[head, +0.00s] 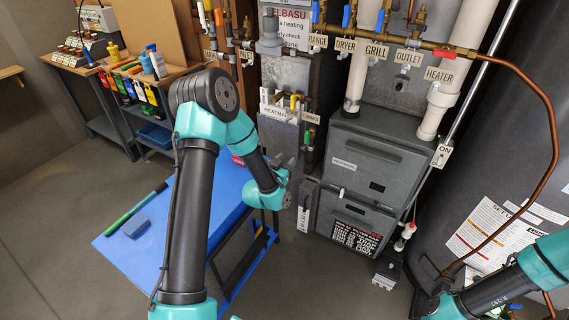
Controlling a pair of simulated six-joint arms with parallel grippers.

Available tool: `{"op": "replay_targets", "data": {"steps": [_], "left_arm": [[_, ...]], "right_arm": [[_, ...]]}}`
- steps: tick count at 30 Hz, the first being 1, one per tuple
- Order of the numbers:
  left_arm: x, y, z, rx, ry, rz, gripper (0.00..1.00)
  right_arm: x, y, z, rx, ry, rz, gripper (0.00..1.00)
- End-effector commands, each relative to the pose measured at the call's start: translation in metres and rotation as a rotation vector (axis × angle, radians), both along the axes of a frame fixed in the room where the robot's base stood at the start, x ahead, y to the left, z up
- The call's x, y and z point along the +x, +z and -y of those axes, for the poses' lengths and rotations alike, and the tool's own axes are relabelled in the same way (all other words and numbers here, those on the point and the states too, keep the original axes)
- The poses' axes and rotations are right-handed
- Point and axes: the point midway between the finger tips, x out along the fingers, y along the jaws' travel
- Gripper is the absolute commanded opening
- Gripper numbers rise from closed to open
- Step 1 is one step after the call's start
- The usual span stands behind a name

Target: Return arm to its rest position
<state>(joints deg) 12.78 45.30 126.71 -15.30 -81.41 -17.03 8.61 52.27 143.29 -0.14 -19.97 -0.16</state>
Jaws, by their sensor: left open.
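My left arm rises from the bottom, bends at its elbow and reaches down to the right. My left gripper (287,178) is at its end, small and dark, in front of the furnace area and just beyond the blue table's right edge. It is open and nothing shows between its fingers. My right arm comes in at the lower right, in front of the dark tank. Its gripper cannot be made out.
The grey furnace (362,165) stands behind, with labelled pipes and valves above it. The dark tank (445,215) with a copper pipe is at right. The blue table (190,240) holds a green-handled brush (133,212). A workbench (100,75) with bottles stands at back left. The left floor is clear.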

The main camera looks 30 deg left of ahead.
Motion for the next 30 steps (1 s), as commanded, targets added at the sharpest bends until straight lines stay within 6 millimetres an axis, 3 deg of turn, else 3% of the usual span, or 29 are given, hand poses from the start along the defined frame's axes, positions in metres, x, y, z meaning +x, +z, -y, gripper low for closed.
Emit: {"op": "replay_targets", "data": {"steps": [5, 21, 26, 30], "left_arm": [[-0.01, 0.0, 0.0, 0.0, 0.0, 0.0, 0.4], [-0.011, -0.004, 0.001, -0.004, -0.004, -0.017, 0.4], [-0.023, -0.032, 0.014, -0.038, -0.03, -0.148, 0.4], [-0.053, -0.081, 0.037, -0.097, -0.07, -0.389, 0.4]], "right_arm": [[0.0, 0.0, 0.0, 0.0, 0.0, 0.0, 0.43], [0.0, 0.0, 0.0, 0.0, 0.0, 0.0, 0.43], [0.0, 0.0, 0.0, 0.0, 0.0, 0.0, 0.43], [0.0, 0.0, 0.0, 0.0, 0.0, 0.0, 0.43]]}}
